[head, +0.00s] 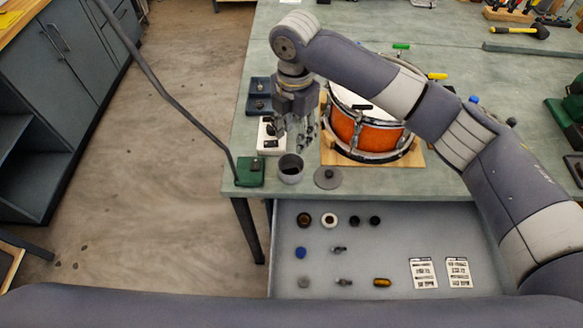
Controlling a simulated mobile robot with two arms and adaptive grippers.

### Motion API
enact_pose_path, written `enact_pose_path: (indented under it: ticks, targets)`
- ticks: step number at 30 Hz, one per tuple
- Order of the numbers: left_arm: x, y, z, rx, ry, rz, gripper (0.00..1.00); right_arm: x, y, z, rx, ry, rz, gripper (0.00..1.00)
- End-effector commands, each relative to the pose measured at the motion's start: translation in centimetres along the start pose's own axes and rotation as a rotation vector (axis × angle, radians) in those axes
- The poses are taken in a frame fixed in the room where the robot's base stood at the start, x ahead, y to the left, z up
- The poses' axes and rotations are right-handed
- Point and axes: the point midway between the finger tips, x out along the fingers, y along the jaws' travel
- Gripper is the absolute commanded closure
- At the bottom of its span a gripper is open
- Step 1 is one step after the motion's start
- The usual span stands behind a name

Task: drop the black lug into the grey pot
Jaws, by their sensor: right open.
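The grey pot (290,170) stands open at the bench's front left edge, and its inside looks dark. Its contents cannot be made out. My right gripper (296,136) points down just above and behind the pot, with its fingers apart. I see nothing clearly held between them. A small dark piece (269,143) shows on the white tray (265,152) left of the gripper. It may be the black lug, but it is too small to tell. My left gripper is out of view.
A round grey lid (327,178) with a dark knob lies right of the pot. An orange drum (366,133) stands behind it on a wooden base. A green lamp base (250,172) is left of the pot. The open drawer (390,232) below holds several small parts and two cards.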

Motion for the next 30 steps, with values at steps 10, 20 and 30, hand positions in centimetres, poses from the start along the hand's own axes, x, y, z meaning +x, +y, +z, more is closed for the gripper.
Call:
enact_pose_path:
  ticks: [10, 20, 30]
  targets:
    - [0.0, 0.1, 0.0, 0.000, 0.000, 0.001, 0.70, -4.7, 0.0, -0.1, -0.001, 0.001, 0.000, 0.58]
    - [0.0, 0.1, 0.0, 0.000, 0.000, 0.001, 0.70, -5.0, 0.0, 0.0, -0.001, 0.001, 0.000, 0.58]
    - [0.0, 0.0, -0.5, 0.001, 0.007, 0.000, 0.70, -4.9, 0.0, 0.0, -0.001, 0.001, -0.001, 0.58]
